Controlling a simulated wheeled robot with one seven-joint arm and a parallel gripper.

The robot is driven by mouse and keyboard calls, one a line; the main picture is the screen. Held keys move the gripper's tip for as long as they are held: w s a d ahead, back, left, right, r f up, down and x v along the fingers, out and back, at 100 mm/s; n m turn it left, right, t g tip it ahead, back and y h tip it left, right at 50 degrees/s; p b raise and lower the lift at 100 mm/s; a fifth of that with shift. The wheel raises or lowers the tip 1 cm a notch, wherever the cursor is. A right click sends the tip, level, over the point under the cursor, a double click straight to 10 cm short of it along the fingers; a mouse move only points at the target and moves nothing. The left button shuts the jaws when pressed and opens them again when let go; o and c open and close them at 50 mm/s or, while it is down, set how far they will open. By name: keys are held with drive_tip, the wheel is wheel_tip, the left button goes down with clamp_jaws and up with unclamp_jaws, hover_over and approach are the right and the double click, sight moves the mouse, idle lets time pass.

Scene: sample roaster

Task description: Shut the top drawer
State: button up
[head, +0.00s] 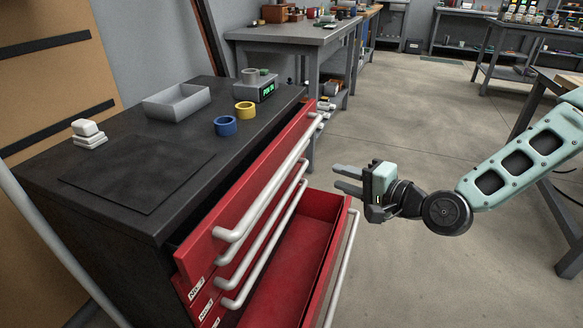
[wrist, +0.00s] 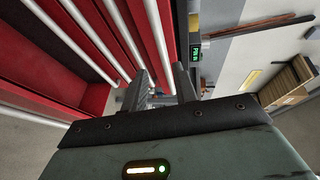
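The red top drawer (head: 240,190) of the black-topped cabinet stands slightly out from the cabinet body, with a dark gap behind its front at the near corner. Its long pale bar handle (head: 262,190) runs along the front. My gripper (head: 337,179) is right of the drawer fronts, apart from the handle, with its fingers pointing left toward the cabinet. The fingers are spread and empty. In the wrist view my gripper (wrist: 160,86) also shows open, with the pale handle bars and red fronts at upper left. The rightmost bar there appears to be the top handle (wrist: 158,35).
A lower drawer (head: 295,265) is pulled far out and is empty, below and left of my gripper. On the cabinet top (head: 100,205) are a grey tray (head: 177,103), blue and yellow rings, a scale and a white block. Open floor (head: 420,130) lies to the right.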

sight(289, 160)
drive_tip(key=b+x, duration=0.3)
drive_tip(key=x, duration=1.4)
drive_tip(key=shift+f+b, duration=0.15)
drive_tip(key=shift+b, duration=0.25)
